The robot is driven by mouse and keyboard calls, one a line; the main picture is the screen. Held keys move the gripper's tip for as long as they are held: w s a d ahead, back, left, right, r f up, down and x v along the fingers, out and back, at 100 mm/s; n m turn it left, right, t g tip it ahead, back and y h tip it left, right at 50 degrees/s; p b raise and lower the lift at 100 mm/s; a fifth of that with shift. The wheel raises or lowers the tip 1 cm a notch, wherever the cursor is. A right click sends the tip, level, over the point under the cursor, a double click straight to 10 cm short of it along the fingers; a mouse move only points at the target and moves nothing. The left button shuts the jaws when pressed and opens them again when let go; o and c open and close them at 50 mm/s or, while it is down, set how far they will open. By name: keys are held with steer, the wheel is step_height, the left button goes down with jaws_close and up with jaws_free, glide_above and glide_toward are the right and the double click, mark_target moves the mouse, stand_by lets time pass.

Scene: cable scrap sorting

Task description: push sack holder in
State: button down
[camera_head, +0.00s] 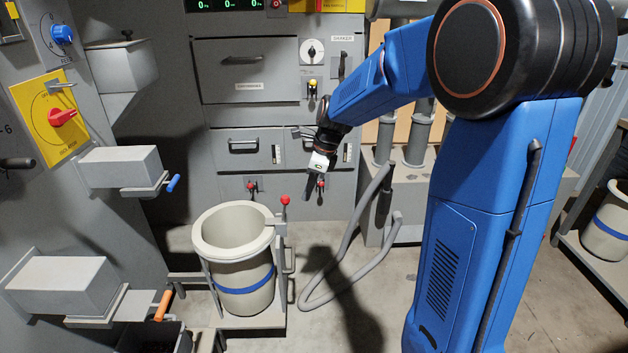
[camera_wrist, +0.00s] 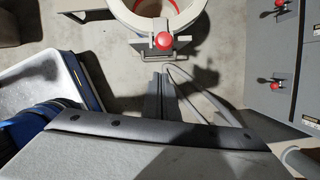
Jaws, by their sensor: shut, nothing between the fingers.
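The sack holder (camera_head: 224,252) is a beige round tub with a thick rim and a blue band. It stands upright on a low grey platform (camera_head: 250,322) in front of the grey cabinet. A lever with a red knob (camera_head: 285,200) rises at its right side, above a side handle (camera_head: 290,262). In the wrist view, the sack holder's rim (camera_wrist: 122,10) is at the top, with the red knob (camera_wrist: 163,41) nearer. My gripper (camera_head: 308,190) is shut and empty, above and right of the sack holder, apart from it. Its fingers (camera_wrist: 160,92) point towards the knob.
Cabinet drawers (camera_head: 248,147) and small red-knobbed levers (camera_head: 252,187) are behind. Two grey boxes with a blue handle (camera_head: 173,183) and an orange handle (camera_head: 163,305) jut out at left. A grey hose (camera_head: 345,245) curves over the floor right of the sack holder.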

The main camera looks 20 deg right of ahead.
steer(key=w+a, duration=0.1)
steer(key=a, duration=0.2)
steer(key=shift+w+f, duration=0.2)
steer(key=shift+w, duration=0.15)
steer(key=w+a, duration=0.3)
steer(key=a, duration=0.8)
steer(key=w+a, duration=0.4)
steer(key=a, duration=0.8)
steer(key=shift+w+a, duration=0.2)
steer(key=shift+w, duration=0.1)
steer(key=shift+r, duration=0.1)
